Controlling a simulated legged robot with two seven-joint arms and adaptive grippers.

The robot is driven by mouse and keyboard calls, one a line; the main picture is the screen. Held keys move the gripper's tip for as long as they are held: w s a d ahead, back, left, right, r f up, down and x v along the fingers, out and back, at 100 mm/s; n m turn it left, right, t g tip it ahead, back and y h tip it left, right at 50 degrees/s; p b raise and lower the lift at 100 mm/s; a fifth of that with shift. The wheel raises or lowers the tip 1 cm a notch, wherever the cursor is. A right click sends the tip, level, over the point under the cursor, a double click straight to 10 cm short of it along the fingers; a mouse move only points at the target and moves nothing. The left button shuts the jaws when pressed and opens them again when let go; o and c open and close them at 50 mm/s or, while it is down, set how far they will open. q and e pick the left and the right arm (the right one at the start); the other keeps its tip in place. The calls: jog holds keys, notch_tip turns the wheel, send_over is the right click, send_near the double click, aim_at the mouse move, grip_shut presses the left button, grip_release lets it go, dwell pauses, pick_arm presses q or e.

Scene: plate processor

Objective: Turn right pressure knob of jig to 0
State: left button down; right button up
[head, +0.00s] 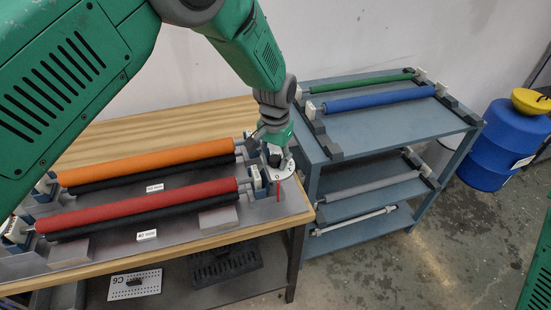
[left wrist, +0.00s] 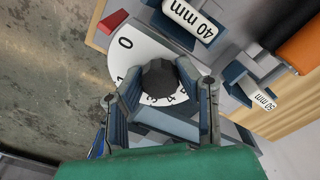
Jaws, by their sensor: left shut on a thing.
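The jig (head: 250,208) lies on the wooden bench and carries an orange roller (head: 145,162) and a red roller (head: 140,206) above black ones. At its right end is the white dial plate (head: 284,172), which also shows in the left wrist view (left wrist: 110,68). A dark round knob (left wrist: 158,78) sits on the dial. The "0" is clear near a red marker (left wrist: 112,21); smaller numbers by the knob are partly hidden. My left gripper (head: 274,148) reaches down to the knob, its two fingers (left wrist: 160,84) closed on opposite sides of it. My right gripper is out of view.
A blue-grey shelf cart (head: 375,128) with green, blue and grey rollers stands close to the right of the bench. A blue drum (head: 497,148) with a yellow funnel stands farther right. Label blocks "40 mm" (left wrist: 195,20) and "30 mm" (left wrist: 262,97) are near the dial.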

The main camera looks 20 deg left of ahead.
aim_at(276, 157)
pick_arm(q)
jog(key=shift+w+r, duration=0.15)
jog(key=shift+w, duration=0.05)
jog(key=c, duration=1.2)
grip_release()
jog(key=shift+s, duration=0.1)
jog(key=shift+r, duration=0.3)
notch_tip(276, 157, up, 11)
jog(key=shift+d+r, duration=0.1)
